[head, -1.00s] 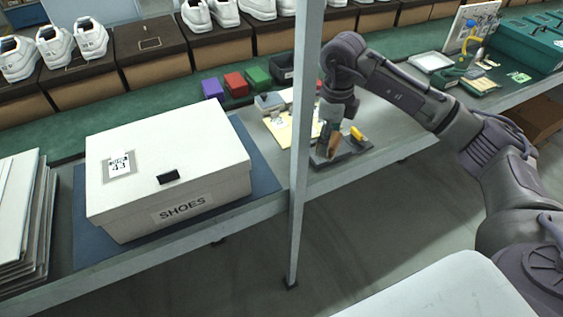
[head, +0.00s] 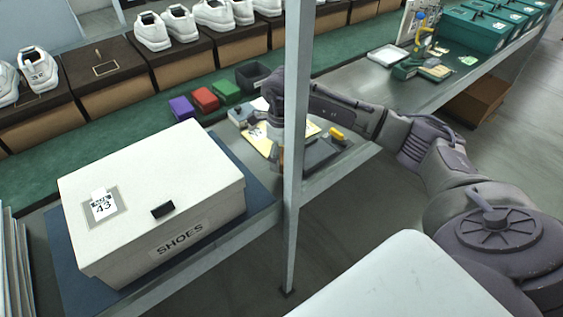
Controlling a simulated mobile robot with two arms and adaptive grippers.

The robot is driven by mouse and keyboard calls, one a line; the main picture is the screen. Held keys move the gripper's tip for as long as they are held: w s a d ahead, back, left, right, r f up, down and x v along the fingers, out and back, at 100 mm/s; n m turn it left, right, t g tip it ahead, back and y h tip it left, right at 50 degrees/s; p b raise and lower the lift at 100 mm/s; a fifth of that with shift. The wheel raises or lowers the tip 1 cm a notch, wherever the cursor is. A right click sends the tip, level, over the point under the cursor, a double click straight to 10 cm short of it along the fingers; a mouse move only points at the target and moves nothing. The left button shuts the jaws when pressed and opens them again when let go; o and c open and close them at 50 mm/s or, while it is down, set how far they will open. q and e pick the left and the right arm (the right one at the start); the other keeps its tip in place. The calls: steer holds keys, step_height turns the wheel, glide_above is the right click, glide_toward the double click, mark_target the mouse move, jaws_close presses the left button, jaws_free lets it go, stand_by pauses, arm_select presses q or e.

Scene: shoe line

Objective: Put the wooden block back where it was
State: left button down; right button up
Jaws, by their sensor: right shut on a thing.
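My right gripper (head: 277,137) is partly hidden behind the grey upright post, over the shelf to the right of the white shoe box. It is shut on the wooden block (head: 280,157), of which only a small brown edge shows left of the post. The dark tray (head: 322,152) lies to the right of the post, with a yellow piece (head: 337,133) at its far side. I cannot tell whether the block touches the surface below. My left gripper is not in view.
The grey post (head: 297,120) stands close in front of my right gripper. A white shoe box (head: 150,185) sits on a blue mat (head: 262,196) to the left. A yellow sheet (head: 258,143) lies beside the gripper.

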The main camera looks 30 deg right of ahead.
mark_target(282, 163)
step_height(282, 163, down, 3)
steer(key=shift+r, duration=0.2)
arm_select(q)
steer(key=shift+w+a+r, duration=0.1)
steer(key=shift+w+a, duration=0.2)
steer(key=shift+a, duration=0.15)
arm_select(e)
steer(key=shift+f, duration=0.1)
steer(key=shift+f, duration=0.15)
steer(key=o, duration=1)
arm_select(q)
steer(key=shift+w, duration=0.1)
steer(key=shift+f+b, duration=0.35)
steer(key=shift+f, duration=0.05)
arm_select(e)
step_height(282, 163, up, 12)
steer(key=shift+r, duration=0.15)
